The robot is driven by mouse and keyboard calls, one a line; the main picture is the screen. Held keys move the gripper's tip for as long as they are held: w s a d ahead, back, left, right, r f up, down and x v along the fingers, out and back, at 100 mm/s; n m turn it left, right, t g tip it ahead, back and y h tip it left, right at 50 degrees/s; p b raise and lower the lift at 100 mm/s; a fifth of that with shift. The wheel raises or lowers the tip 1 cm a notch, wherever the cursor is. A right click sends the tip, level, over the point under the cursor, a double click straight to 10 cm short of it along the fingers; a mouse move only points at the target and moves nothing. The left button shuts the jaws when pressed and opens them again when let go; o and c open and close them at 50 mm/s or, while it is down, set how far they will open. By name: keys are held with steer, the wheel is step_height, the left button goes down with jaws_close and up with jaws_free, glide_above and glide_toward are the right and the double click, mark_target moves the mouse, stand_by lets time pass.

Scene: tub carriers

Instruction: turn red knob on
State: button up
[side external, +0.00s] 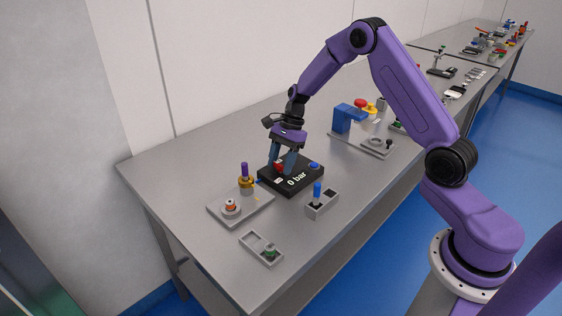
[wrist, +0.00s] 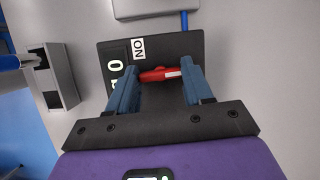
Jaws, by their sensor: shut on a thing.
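The red knob (wrist: 158,74) sits on a black box (side external: 305,183) whose face reads "0 bar". The knob also shows in the side external view (side external: 278,167), partly hidden by my fingers. In the wrist view its handle lies crosswise between my fingers, and a white label "ON" (wrist: 138,48) is beside it on the box. My gripper (wrist: 162,76) points down over the box, its blue fingers at the two ends of the knob and shut on it.
A grey block with a blue lever (side external: 317,192) stands in front. A blue fixture (side external: 345,119) stands behind to the right.

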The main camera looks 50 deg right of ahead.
steer(key=n+g, duration=0.1)
steer(key=n, duration=0.2)
steer(key=shift+w+n+h, duration=0.15)
steer(key=shift+n+h, duration=0.15)
steer(key=shift+n, duration=0.1)
steer(key=n+g, duration=0.1)
steer(key=n, duration=0.1)
steer(key=n+g, duration=0.1)
steer(key=n, duration=0.1)
steer(key=shift+w+a+n+h, duration=0.1)
steer(key=shift+n+h, duration=0.2)
steer(key=shift+h, duration=0.1)
steer(key=n, duration=0.2)
steer(key=n+h, duration=0.1)
steer(key=n, duration=0.1)
steer(key=shift+n+g+h, duration=0.3)
steer(key=shift+g, duration=0.1)
steer(key=shift+w+a+n+h, duration=0.1)
steer(key=shift+n+h, duration=0.3)
steer(key=shift+n, duration=0.65)
steer(key=shift+a+n+h, duration=0.1)
steer(key=shift+n+h, duration=0.3)
steer(key=shift+n, duration=0.65)
steer(key=shift+r, duration=0.1)
steer(key=o, duration=1)
steer(key=shift+o, duration=0.2)
steer(key=v, duration=1.2)
